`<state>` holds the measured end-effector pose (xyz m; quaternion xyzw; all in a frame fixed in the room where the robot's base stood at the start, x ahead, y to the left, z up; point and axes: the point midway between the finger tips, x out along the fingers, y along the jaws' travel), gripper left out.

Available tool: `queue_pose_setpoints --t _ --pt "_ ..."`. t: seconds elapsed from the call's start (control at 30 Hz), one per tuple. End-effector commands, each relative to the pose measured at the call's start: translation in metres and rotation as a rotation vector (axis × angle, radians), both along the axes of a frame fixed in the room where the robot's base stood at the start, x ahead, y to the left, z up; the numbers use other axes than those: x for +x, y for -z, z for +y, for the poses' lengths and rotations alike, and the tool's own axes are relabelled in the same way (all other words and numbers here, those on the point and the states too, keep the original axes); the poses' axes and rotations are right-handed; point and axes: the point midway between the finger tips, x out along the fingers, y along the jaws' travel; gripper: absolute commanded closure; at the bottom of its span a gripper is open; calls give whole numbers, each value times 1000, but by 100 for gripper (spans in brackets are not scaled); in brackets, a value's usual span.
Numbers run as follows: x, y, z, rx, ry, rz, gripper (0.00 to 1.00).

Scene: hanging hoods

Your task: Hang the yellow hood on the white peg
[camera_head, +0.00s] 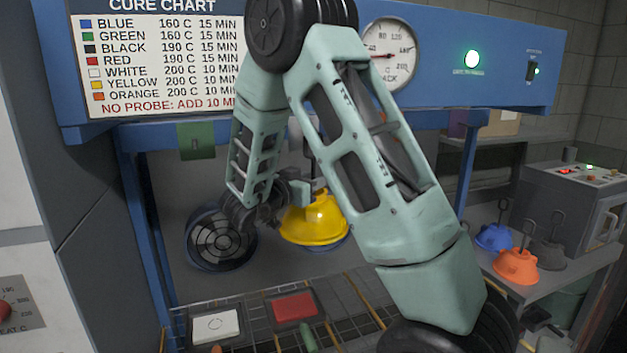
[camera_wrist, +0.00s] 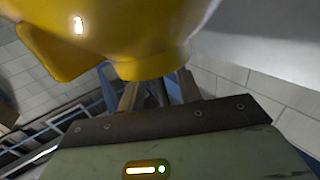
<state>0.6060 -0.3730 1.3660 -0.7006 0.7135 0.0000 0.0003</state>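The yellow hood (camera_head: 318,220) is in the air under the blue overhead beam, roughly upright with its wide rim down. It fills the top of the wrist view (camera_wrist: 150,35), very close to the camera. My gripper (camera_head: 304,189) is at the top of the hood. In the wrist view its fingers (camera_wrist: 158,95) run up to the hood and appear shut on it, but their tips are hidden behind the hood. I cannot make out the white peg; my arm covers much of the beam's underside.
A green tag (camera_head: 196,141) hangs at the left under the beam. A round fan grille (camera_head: 220,240) is behind. Below are a white plate (camera_head: 216,325) and a red plate (camera_head: 295,307). Blue (camera_head: 494,237), orange (camera_head: 516,266) and dark grey (camera_head: 549,254) hoods stand on the right shelf.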

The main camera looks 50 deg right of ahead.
Motion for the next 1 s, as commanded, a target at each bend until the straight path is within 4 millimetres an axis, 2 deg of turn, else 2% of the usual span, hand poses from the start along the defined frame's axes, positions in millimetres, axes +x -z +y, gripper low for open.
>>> queue_pose_setpoints --t 0.17,0.27,0.7,0.83,1.0 --pt "1 2 7 0 -3 0 66" --pt "1 3 21 0 -4 -1 66" --pt "3 5 122 1 -6 -3 66" --pt "3 4 147 0 -3 -2 66" --pt "4 2 167 0 -2 -2 66"
